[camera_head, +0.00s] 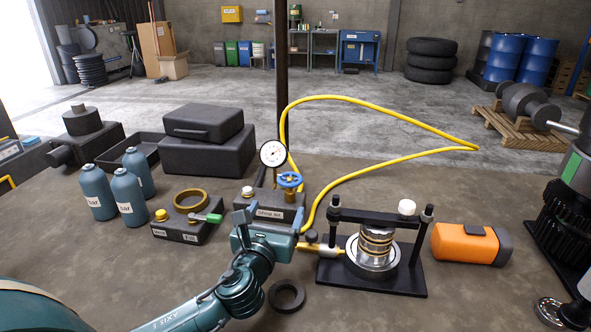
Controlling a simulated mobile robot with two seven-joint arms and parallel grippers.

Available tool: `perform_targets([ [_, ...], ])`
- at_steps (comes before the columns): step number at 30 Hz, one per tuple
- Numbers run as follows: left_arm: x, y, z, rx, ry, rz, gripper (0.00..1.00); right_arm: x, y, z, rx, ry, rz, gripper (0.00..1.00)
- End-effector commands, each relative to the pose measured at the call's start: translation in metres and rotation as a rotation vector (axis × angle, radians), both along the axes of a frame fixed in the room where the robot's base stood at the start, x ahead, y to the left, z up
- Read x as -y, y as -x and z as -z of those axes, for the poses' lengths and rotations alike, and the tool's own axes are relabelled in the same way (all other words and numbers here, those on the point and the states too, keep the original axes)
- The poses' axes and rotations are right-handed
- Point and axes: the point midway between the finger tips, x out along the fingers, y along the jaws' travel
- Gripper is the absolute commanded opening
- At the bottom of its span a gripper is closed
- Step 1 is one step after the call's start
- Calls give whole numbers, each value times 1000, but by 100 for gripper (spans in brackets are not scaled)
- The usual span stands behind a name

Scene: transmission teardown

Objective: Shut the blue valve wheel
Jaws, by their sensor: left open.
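The blue valve wheel (289,180) sits on a brass stem on top of the dark shop air box (262,198), beside a round white dial gauge (273,153). My left gripper (268,218) is open and empty, in front of the box and below the wheel in the picture. It is apart from the wheel and hides part of the box's front. My right gripper is not in view.
A yellow hose (385,111) loops behind the wheel and down its right side. A black press frame (372,283) stands to the right, with an orange case (470,244) beyond it. Teal bottles (127,197) and a small box with a green lever (187,228) stand left.

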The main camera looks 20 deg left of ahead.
Motion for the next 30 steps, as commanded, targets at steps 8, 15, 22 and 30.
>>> perform_targets([
  [8, -7, -29, -2, 2, 1, -1, 80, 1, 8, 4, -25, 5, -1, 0],
  [15, -18, -80, -2, 1, 1, -2, 80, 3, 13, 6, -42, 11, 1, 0],
  [22, -26, -115, 0, 0, 1, -1, 80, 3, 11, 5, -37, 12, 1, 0],
  [30, -29, -128, 0, 0, 0, 0, 80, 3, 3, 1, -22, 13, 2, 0],
])
